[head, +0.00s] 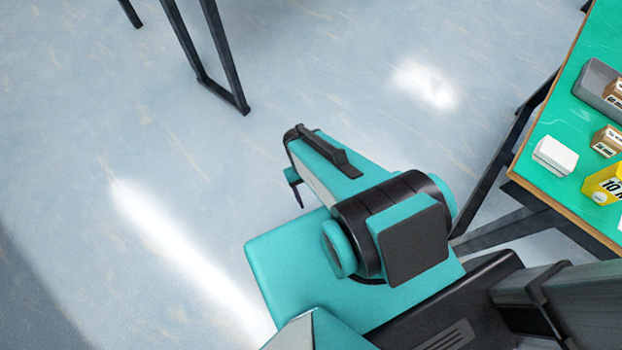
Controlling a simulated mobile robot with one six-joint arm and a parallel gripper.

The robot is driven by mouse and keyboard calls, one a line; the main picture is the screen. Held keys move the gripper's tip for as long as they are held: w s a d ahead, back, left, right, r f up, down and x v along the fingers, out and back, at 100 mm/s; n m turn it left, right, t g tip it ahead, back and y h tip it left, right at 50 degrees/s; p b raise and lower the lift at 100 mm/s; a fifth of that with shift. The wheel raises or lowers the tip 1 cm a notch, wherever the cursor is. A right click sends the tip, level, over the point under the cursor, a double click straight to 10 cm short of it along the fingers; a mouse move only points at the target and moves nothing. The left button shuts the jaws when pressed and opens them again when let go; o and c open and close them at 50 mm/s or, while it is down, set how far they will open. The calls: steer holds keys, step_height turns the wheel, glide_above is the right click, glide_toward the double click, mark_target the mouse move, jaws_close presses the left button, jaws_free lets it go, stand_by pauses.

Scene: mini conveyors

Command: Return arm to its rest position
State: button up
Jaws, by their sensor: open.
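My arm is folded low over the teal top of my own base, with its elbow joint toward the right and its forearm reaching up and left in the head view. My gripper (297,190) shows only as a small dark piece below the far end of the forearm. It is open, and I see nothing held in it. Most of the gripper is hidden behind the forearm. It hangs near the edge of my base, well apart from the table.
A green-topped table (545,190) with a wooden edge stands at the right. Dark metal legs (208,80) stand at the top. The floor at left is clear.

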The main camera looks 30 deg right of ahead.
steer(key=shift+s+a+f, duration=0.15)
steer(key=shift+s+a, duration=0.3)
steer(key=shift+a, duration=0.05)
step_height(320, 180, up, 4)
steer(key=p, duration=0.4)
stand_by(0.3)
